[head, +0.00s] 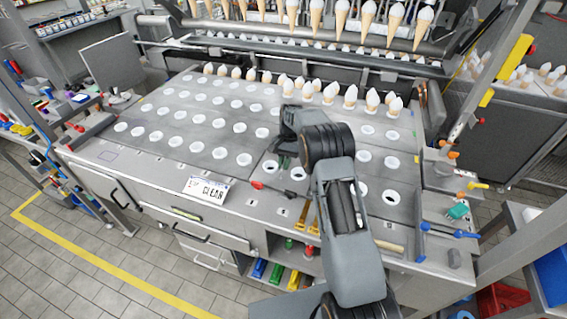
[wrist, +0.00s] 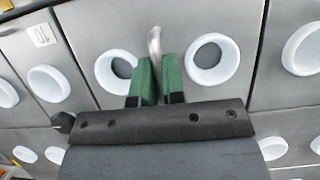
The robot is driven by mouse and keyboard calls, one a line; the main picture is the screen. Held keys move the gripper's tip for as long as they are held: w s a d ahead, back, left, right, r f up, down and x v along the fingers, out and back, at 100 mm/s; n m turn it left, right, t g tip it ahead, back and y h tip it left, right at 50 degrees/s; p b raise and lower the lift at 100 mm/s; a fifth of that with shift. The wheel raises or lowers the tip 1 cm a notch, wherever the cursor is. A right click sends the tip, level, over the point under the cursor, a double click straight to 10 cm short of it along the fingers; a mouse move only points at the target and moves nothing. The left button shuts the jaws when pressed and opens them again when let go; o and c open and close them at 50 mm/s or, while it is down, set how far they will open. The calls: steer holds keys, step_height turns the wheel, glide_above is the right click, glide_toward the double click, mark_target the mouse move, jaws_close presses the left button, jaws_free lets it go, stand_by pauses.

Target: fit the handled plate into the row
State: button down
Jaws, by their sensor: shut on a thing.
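The handled plate (wrist: 90,22) is a grey metal plate with white-ringed round holes, seen in the wrist view. Its pale, upright handle (wrist: 154,42) rises between two of the rings. My gripper (wrist: 158,72) has its green fingers shut on that handle, with a ring on either side. In the head view my gripper (head: 287,156) is over the grey worktop, in the middle of the rows of holes. My arm hides part of the plate there. Neighbouring plates lie close on both sides, with narrow dark seams. I cannot tell whether the plate is fully seated.
The grey worktop (head: 190,155) holds rows of white-ringed holes. White-topped cones (head: 350,97) stand along its back, and more hang from the machine above. A CLEAR sign (head: 207,190) and a red-ended tool (head: 258,185) lie near the front. Metal posts stand on the right.

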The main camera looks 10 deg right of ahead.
steer(key=c, duration=1.4)
jaws_free()
steer(key=shift+r, duration=0.1)
steer(key=shift+o, duration=1.4)
steer(key=v, duration=1.3)
steer(key=shift+r+p, duration=0.35)
steer(key=shift+p, duration=0.05)
steer(key=shift+w, duration=0.1)
